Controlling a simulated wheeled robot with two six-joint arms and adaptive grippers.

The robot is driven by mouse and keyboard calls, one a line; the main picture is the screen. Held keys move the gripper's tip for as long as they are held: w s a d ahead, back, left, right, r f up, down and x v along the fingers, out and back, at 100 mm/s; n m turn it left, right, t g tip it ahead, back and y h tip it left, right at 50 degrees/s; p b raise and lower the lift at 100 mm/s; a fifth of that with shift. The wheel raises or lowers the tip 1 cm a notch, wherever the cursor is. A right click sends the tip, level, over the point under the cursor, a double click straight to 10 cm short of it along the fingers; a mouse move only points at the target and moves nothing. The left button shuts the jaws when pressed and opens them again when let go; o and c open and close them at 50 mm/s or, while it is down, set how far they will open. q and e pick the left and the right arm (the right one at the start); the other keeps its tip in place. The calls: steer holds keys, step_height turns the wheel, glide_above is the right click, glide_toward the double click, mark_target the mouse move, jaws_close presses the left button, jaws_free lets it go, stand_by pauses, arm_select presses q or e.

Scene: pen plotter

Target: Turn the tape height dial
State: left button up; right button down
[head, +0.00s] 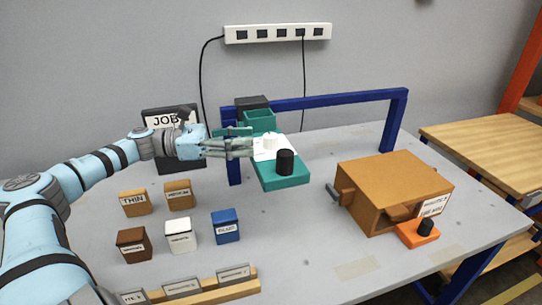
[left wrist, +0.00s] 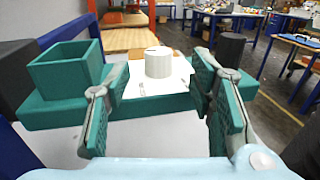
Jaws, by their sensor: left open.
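A pale round dial (head: 270,142) stands on a white marked plate (head: 268,155) on the teal machine base (head: 283,181). In the left wrist view the dial (left wrist: 158,62) is upright, with a dark mark on its top. My left gripper (head: 254,146) reaches in from the left beside the dial. In the left wrist view its fingers (left wrist: 160,92) are open, one on each side of the dial's line of sight; I see no clear contact. A black cylinder (head: 285,161) stands on the same base, to the right of the dial. My right gripper is out of view.
A teal open box (head: 259,121) and a blue frame (head: 330,101) stand behind. A JOB board (head: 163,121) is behind my left arm. Several labelled blocks, including a blue one (head: 225,227), stand front left. A brown housing (head: 385,182) with an orange knob base (head: 416,234) is at right.

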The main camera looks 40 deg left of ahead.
mark_target(270, 135)
arm_select(q)
steer(key=x, duration=0.2)
steer(key=p+x, duration=0.1)
steer(key=x, duration=0.2)
steer(key=shift+w+d+r, duration=0.2)
steer(key=shift+r, duration=0.05)
steer(key=shift+w+d+f, duration=0.1)
steer(key=shift+w+d, duration=0.3)
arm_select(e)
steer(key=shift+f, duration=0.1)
arm_select(q)
steer(key=shift+c, duration=0.5)
